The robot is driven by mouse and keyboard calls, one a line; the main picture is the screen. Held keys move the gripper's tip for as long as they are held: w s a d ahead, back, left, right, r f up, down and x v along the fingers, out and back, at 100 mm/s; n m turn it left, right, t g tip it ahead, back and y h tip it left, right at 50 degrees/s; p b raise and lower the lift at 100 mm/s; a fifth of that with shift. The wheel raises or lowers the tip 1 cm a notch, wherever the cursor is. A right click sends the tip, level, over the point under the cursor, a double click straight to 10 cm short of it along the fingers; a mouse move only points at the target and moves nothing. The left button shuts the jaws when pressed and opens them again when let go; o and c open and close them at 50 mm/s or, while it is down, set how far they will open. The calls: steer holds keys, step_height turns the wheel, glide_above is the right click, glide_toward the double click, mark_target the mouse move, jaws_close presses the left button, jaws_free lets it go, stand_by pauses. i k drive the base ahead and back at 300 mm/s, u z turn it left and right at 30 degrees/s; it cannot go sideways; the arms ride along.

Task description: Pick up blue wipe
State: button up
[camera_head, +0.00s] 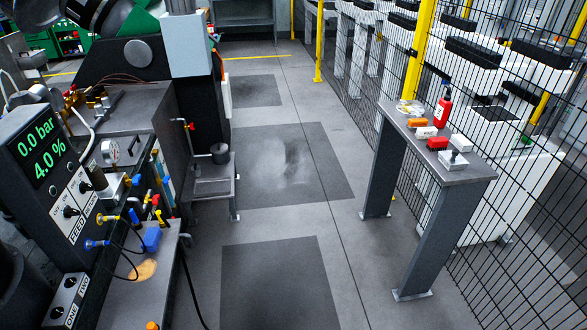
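I cannot clearly make out a blue wipe in the head view. A small blue item (151,239) sits on the near left bench beside a tan round patch; it is too small to tell if it is a wipe or a fitting. The narrow grey side table (465,178) at the right bears a red bottle (442,108), an orange item (417,122), a red block (437,143), several white items and a grey block with a knob (453,160). My gripper is not in view.
A machine with a green readout (40,146), gauge, hoses and valves fills the left. A black wire fence (520,215) with yellow posts (320,40) runs behind the side table. The grey floor (345,250) between them is clear, with darker mats (280,285).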

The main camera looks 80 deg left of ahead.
mark_target(152, 240)
steer(key=u, duration=1.1)
steer(key=k, duration=0.1)
steer(key=u, duration=3.25)
steer(key=k, duration=0.8)
steer(key=z, duration=0.6)
steer(key=i, duration=1)
steer(key=u, duration=0.1)
